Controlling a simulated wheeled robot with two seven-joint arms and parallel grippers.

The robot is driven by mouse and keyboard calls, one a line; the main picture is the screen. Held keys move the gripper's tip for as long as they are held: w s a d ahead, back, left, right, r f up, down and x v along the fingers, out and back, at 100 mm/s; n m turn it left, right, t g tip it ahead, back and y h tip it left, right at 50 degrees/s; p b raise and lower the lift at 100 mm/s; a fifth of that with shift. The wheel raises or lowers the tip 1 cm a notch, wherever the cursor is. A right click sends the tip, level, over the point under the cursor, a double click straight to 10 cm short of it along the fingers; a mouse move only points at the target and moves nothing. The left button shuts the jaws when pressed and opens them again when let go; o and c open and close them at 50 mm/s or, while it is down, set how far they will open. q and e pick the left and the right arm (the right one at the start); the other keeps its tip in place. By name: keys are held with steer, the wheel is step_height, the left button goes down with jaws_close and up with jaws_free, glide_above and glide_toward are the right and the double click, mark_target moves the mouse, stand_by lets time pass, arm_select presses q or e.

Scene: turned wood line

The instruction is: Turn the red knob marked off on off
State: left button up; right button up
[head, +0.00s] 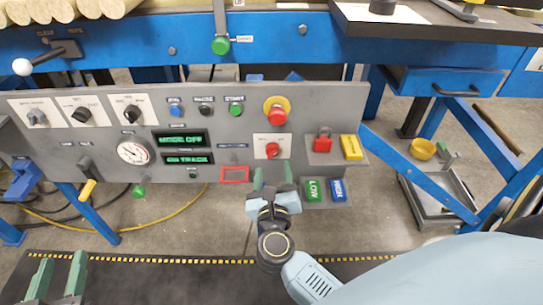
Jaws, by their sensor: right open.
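The red knob (273,150) sits on a white plate on the grey control panel, below a red mushroom button with a yellow ring (277,110). Its marking is too small to read. My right gripper (273,174) is open, its green fingertips apart just below the knob in the picture. No contact with the knob is visible, and the knob's face is unobstructed. My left gripper (58,275) is at the bottom left corner, its two green fingers apart and empty, far from the knob.
The grey panel (220,119) also carries black selector knobs, a round gauge (133,152) and green displays (180,138). A red padlock (323,141) and a yellow block (351,147) are right of the knob. Green and blue blocks (315,190) lie below right. A yellow-handled lever (87,188) juts out at left.

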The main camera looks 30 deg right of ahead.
mark_target(272, 155)
steer(key=x, duration=0.5)
steer(key=shift+a+b, duration=0.1)
steer(key=shift+b, duration=0.3)
arm_select(q)
steer(key=shift+d+r+t+h, duration=0.15)
steer(key=shift+r+t+h, duration=0.1)
steer(key=shift+r+t, duration=0.5)
steer(key=shift+d+r+t+h, duration=0.2)
steer(key=shift+r+t, duration=0.25)
steer(key=shift+r, duration=0.55)
steer(key=shift+d+r+t+h, duration=0.15)
steer(key=shift+r+t+h, duration=0.1)
steer(key=shift+r+t, duration=0.5)
arm_select(e)
steer(key=shift+x, duration=0.85)
arm_select(q)
steer(key=shift+r, duration=0.1)
arm_select(e)
steer(key=c, duration=1)
arm_select(q)
steer(key=shift+g, duration=0.25)
